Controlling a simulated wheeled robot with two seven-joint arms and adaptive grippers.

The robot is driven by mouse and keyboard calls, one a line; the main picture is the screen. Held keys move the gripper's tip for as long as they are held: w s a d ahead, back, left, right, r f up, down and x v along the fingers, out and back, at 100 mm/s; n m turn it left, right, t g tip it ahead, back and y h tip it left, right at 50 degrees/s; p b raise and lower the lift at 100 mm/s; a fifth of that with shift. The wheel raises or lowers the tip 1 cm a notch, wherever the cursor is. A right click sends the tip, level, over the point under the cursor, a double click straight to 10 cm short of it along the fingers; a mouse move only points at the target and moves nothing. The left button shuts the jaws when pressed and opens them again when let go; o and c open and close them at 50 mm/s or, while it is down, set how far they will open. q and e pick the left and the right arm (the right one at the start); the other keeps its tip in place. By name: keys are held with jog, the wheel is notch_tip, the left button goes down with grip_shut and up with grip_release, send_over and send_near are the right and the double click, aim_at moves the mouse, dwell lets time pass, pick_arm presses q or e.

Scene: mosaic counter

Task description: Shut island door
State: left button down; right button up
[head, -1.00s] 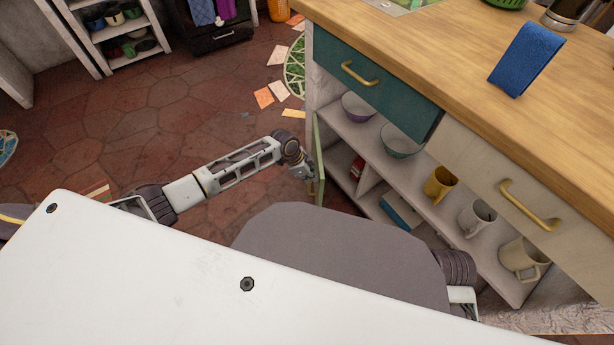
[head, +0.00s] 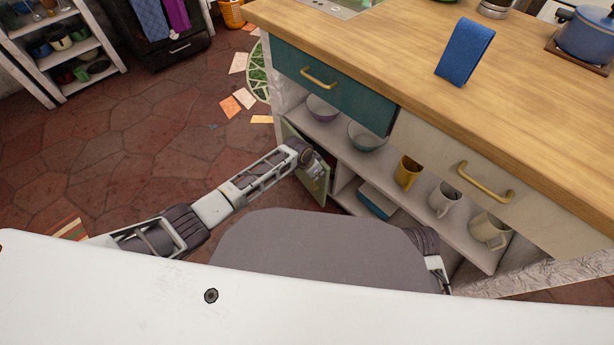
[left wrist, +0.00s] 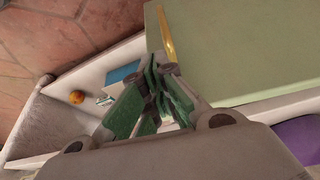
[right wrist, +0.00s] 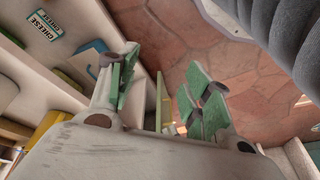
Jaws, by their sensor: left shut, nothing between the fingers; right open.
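The light green island door (head: 319,187) stands partly open at the left end of the island's open shelves. In the left wrist view its broad face (left wrist: 250,45) fills the upper right, with a gold handle (left wrist: 166,36) along its edge. My left gripper (head: 316,168) is shut and empty, close against the door's handle side; I cannot tell whether it touches. Its closed fingers (left wrist: 160,72) show in the left wrist view beside the handle. My right gripper (right wrist: 160,82) is open and empty in front of the shelves, with a green door edge (right wrist: 162,100) beyond. It is hidden in the head view.
The island shelves hold bowls (head: 367,137), a yellow mug (head: 406,173), a white mug (head: 443,199) and a blue box (head: 376,203). Above are a teal drawer (head: 335,88) and a cream drawer (head: 450,165), both with gold handles. The tiled floor (head: 150,140) to the left is mostly clear.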

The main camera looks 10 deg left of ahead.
aim_at(325, 167)
pick_arm(q)
jog(key=shift+n, duration=0.7)
jog(key=w+d, duration=0.2)
jog(key=d, duration=0.1)
jog(key=shift+w+d+b, duration=0.15)
jog(key=shift+w+b, duration=0.2)
jog(key=shift+b, duration=0.05)
jog(key=shift+w+d+r+n+t+y, duration=0.2)
jog(key=shift+w+d+n+t+y, duration=0.15)
jog(key=shift+w+d, duration=0.25)
pick_arm(e)
jog(key=shift+a+v, duration=0.25)
jog(key=shift+v, duration=0.8)
pick_arm(q)
jog(key=shift+w+r, duration=0.15)
jog(key=shift+w, duration=0.05)
jog(key=shift+s+a, duration=0.1)
jog(key=shift+s, duration=0.05)
